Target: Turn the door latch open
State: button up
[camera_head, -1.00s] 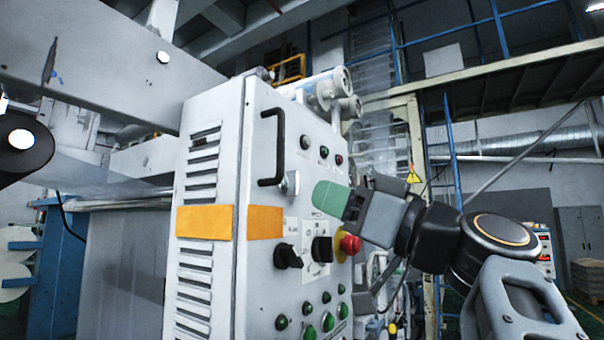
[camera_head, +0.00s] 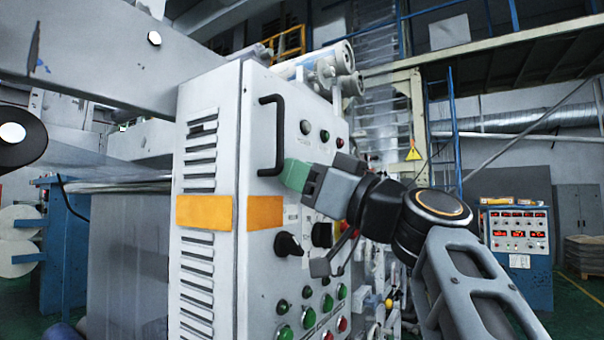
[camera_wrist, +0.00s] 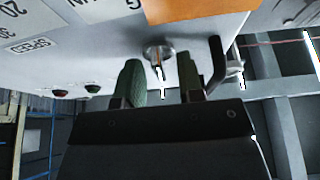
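The door latch (camera_wrist: 158,53) is a small silver piece on a round base, set in the pale cabinet door (camera_wrist: 100,40). In the wrist view it shows in the gap between my two green fingertips, with its lever pointing toward the gripper. My gripper (camera_wrist: 160,78) is open, with one finger on each side of the latch's line. I cannot tell whether either finger touches it.
The black handle (camera_wrist: 216,66) is close beside the right finger in the wrist view. An orange strip (camera_head: 265,213), a black rotary knob (camera_head: 289,245) and several green and red buttons (camera_head: 284,332) are on the cabinet front. A red-lit control console (camera_head: 519,235) stands at right.

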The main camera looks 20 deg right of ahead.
grip_shut()
jog(key=shift+m+t+h, duration=0.3)
jog(key=shift+m, duration=0.2)
jog(key=m+h+p, duration=0.1)
jog(key=m+h, duration=0.2)
jog(key=m, duration=0.4)
jog(key=m+h+p, duration=0.1)
jog(key=m+h, duration=0.1)
jog(key=m, duration=0.5)
jog(key=m+g+h+p, duration=0.1)
jog(key=m+h, duration=0.2)
jog(key=m, duration=0.4)
jog(key=shift+s+a+r+h+p, duration=0.15)
jog(key=shift+r+h+p, duration=0.1)
jog(key=shift+h+p, duration=0.1)
jog(key=shift+m, duration=0.3)
jog(key=shift+o, duration=0.2)
grip_release()
